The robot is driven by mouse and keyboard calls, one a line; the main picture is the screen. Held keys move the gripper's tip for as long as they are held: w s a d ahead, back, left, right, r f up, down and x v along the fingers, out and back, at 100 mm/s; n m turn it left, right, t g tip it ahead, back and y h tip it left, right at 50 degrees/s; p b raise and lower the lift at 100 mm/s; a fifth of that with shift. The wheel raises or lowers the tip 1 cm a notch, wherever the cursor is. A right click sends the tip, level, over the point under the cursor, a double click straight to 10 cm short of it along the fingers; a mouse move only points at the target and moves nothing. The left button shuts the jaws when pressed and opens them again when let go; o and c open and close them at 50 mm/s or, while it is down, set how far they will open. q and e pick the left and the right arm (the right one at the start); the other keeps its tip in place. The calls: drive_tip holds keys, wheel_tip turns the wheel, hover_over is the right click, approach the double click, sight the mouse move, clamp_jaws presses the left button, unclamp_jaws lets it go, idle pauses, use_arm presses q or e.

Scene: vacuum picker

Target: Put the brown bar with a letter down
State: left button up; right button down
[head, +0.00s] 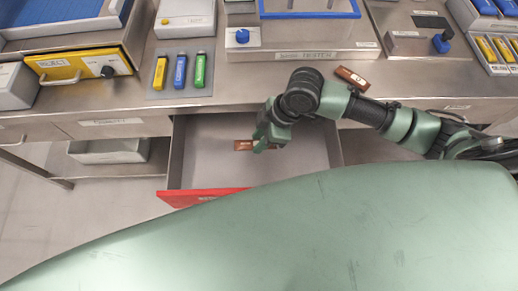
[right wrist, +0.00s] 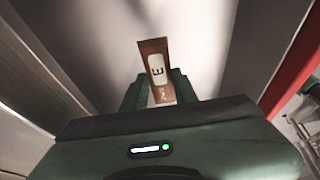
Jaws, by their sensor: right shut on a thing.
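My right gripper (head: 262,145) is over the open drawer (head: 205,176) in the head view, shut on a brown bar (head: 242,145). In the right wrist view the bar (right wrist: 153,50) stands out from between the fingers (right wrist: 158,88). It has a pale label with a dark letter that looks like an E seen sideways. The drawer has a grey inside and a red front. I cannot tell whether the bar touches the drawer floor. My left gripper is not in view.
Another brown bar (head: 350,77) lies on the steel bench top at the right of the heater station (head: 318,54). Yellow, blue and green sticks (head: 180,72) lie on a grey mat. The drawer floor around the held bar looks empty. A grey bin (head: 108,151) is under the bench.

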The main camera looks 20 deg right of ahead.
sight(255, 156)
drive_tip(key=shift+f, duration=3.5)
drive_tip(key=shift+f, duration=0.1)
drive_tip(key=c, duration=1.1)
unclamp_jaws()
drive_tip(key=v, duration=1.2)
